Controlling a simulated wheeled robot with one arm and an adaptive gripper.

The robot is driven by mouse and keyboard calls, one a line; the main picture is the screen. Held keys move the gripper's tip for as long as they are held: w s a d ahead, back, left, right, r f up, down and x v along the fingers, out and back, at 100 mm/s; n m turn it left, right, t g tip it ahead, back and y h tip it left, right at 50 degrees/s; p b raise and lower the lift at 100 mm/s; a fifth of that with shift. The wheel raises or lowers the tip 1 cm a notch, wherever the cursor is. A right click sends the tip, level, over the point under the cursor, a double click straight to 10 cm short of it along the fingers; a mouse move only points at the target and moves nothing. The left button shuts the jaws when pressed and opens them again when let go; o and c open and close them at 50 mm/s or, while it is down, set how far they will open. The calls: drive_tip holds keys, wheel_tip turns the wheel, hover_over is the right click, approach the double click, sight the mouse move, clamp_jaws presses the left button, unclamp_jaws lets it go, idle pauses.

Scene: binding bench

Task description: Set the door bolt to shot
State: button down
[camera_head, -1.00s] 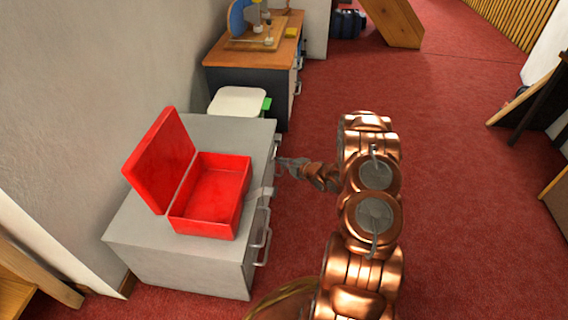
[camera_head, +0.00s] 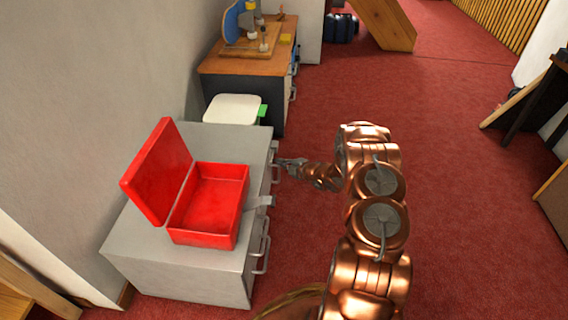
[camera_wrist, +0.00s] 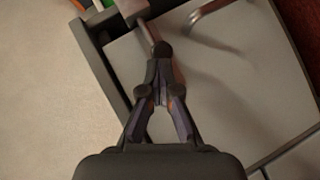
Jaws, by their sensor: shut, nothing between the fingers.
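My gripper (camera_head: 280,163) is shut and empty. It is beside the front of the grey cabinet (camera_head: 180,277), near its upper far handle. In the wrist view the closed fingertips (camera_wrist: 162,52) are at or close to the end of a short metal rod (camera_wrist: 147,32). The rod comes out of a grey block (camera_wrist: 132,9) at the edge of the pale panel. The rod and block may be the door bolt, but I cannot tell this for sure, nor whether it is shot. The head view is too small to show the bolt.
An open red box (camera_head: 209,205) stands on the cabinet, with a grey tab (camera_head: 259,202) beside it at the front edge. A curved handle (camera_wrist: 208,10) is close to the fingertips. A wooden-topped desk (camera_head: 232,65) is behind.

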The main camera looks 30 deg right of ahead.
drive_tip(key=shift+a, duration=0.15)
drive_tip(key=a+p+v, duration=0.2)
drive_tip(key=v, duration=1.1)
drive_tip(key=shift+s+a+r, duration=0.2)
drive_tip(key=shift+r, duration=0.2)
